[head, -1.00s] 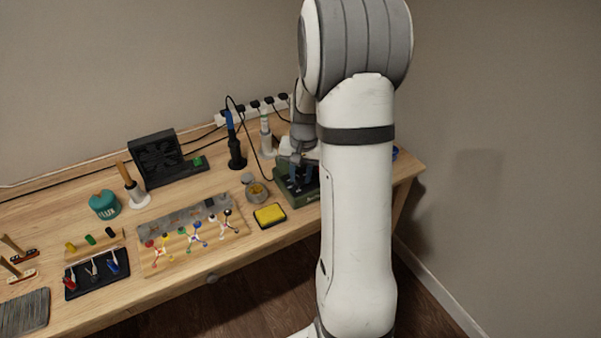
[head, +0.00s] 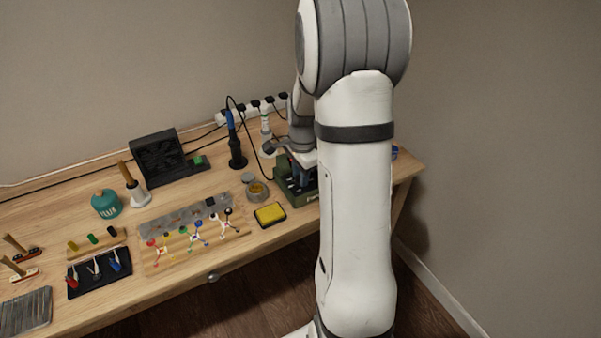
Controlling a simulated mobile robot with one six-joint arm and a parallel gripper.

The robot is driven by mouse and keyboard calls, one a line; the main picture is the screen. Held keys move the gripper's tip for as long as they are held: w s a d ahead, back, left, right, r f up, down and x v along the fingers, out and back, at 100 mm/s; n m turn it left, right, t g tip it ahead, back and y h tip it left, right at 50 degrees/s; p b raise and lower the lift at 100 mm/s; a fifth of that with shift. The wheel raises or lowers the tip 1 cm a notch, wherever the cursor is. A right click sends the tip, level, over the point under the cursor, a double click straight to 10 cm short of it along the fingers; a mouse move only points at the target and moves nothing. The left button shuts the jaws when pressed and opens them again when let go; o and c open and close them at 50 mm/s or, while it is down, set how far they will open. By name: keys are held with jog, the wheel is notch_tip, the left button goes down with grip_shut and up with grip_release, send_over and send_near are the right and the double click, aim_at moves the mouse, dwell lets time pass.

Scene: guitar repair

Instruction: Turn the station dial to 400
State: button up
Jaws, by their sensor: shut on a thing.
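The soldering station (head: 283,187) is a dark green box on the right part of the bench, partly hidden behind my arm. My gripper (head: 302,180) is at the top of the station and points down at it. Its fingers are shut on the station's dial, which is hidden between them. The dial's marks and its setting are too small and too covered to read.
A yellow sponge (head: 270,214) and a round tin (head: 257,190) lie left of the station. A soldering iron in a stand (head: 237,152) and a power strip (head: 250,110) are behind. A black fan unit (head: 160,157) stands farther left.

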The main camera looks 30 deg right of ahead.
jog(key=shift+m, duration=1)
jog(key=o, duration=1)
jog(key=r, duration=0.8)
jog(key=shift+s, duration=0.25)
jog(key=shift+f, duration=0.1)
jog(key=shift+a, duration=0.1)
